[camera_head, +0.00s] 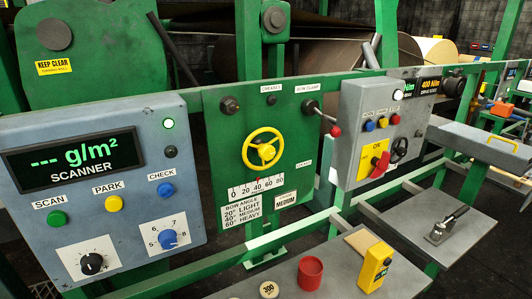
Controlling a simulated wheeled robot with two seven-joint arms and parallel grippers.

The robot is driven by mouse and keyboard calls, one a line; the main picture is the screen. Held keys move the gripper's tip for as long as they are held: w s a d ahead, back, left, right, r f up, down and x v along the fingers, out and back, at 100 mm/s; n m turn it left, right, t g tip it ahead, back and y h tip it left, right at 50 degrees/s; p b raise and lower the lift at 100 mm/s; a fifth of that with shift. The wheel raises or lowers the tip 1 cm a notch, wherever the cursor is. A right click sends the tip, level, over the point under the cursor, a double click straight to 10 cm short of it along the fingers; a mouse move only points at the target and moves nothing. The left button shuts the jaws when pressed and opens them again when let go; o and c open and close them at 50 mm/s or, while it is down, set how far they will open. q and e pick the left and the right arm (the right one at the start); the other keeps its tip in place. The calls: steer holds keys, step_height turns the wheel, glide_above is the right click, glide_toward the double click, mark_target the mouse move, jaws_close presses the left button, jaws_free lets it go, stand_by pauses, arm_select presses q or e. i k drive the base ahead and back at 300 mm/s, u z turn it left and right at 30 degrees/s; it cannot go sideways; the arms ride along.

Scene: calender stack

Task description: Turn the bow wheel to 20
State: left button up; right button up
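The bow wheel (263,148) is a yellow handwheel on the green panel (220,122) in the middle of the view. Below it is a white scale (256,188) marked 0, 20, 40, 60, 80. A small red mark seems to stand near 40, but it is too small to read surely. A bow angle label (243,212) under the scale lists 20° light, 40° medium and 60° heavy. A small sign beside it reads MEDIUM (285,203). Neither of my grippers is in view, and nothing touches the wheel.
Left is the scanner panel (190,205) with buttons and knobs. A bow clamp lever (322,116) with a red tip juts out right of the wheel. A grey control box (350,150) stands further right. A red cup (310,272) and yellow device (375,267) stand on the shelf below.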

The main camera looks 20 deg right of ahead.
mark_target(267, 152)
steer(key=z, duration=1.05)
steer(key=k, duration=0.6)
steer(key=u, duration=1.2)
steer(key=i, duration=0.5)
